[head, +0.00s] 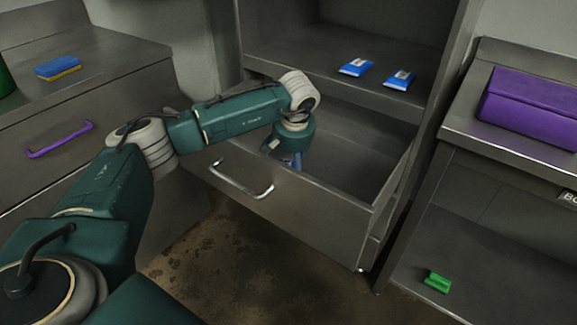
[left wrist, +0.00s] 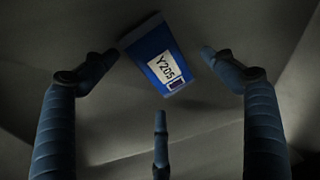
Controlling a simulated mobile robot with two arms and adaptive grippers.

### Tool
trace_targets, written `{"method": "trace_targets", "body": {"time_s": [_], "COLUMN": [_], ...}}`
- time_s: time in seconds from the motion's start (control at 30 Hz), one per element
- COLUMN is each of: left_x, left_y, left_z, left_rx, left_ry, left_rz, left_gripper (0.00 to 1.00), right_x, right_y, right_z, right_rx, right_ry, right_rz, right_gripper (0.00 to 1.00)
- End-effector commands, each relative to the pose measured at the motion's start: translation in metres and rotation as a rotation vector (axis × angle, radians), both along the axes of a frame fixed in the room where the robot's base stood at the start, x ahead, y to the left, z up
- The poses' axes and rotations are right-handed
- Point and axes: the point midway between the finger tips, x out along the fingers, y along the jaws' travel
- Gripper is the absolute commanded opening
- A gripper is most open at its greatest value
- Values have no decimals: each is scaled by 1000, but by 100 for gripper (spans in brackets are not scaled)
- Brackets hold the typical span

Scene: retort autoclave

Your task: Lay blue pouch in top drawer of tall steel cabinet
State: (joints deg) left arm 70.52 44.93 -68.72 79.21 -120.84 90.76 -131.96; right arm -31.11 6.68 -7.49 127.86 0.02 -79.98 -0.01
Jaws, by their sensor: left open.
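The tall steel cabinet's top drawer (head: 300,215) is pulled open, with a silver handle on its front. My left gripper (head: 287,160) reaches down inside the drawer, partly hidden by the drawer front. In the left wrist view my left gripper (left wrist: 158,88) has its three fingers spread apart. A blue pouch (left wrist: 183,84) with a white label lies beyond the fingertips, apparently on the drawer floor, and no finger grips it. In the head view this pouch is hidden. Two more blue pouches (head: 356,67) (head: 399,80) lie on the cabinet shelf above. My right gripper is not in view.
The cabinet shelf (head: 310,72) overhangs the back of the drawer. A left counter holds a blue and yellow sponge (head: 58,68) and has a purple handle (head: 59,139). A purple box (head: 530,108) sits on the right bench, with a green block (head: 437,282) on its lower shelf.

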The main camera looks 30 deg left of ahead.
Motion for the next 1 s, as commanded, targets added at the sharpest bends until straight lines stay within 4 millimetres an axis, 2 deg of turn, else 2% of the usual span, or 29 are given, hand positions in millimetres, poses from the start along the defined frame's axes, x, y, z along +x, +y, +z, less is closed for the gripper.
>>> {"method": "trace_targets", "body": {"time_s": [0.03,0.3,0.5,0.67,1.0], "left_x": [-1,-13,-20,-23,-23], "left_y": [-2,-15,-22,-24,-25], "left_z": [13,72,102,113,114], "left_rx": [0,0,0,0,-1], "left_ry": [-5,-5,-3,-1,-1], "left_rz": [-1,-2,-2,0,0], "left_gripper": [85,85,85,85,85], "right_x": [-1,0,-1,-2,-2], "right_y": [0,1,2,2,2], "right_z": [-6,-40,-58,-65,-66], "right_rx": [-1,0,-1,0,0], "right_ry": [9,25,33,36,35], "right_rz": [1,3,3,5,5], "right_gripper": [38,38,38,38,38]}}
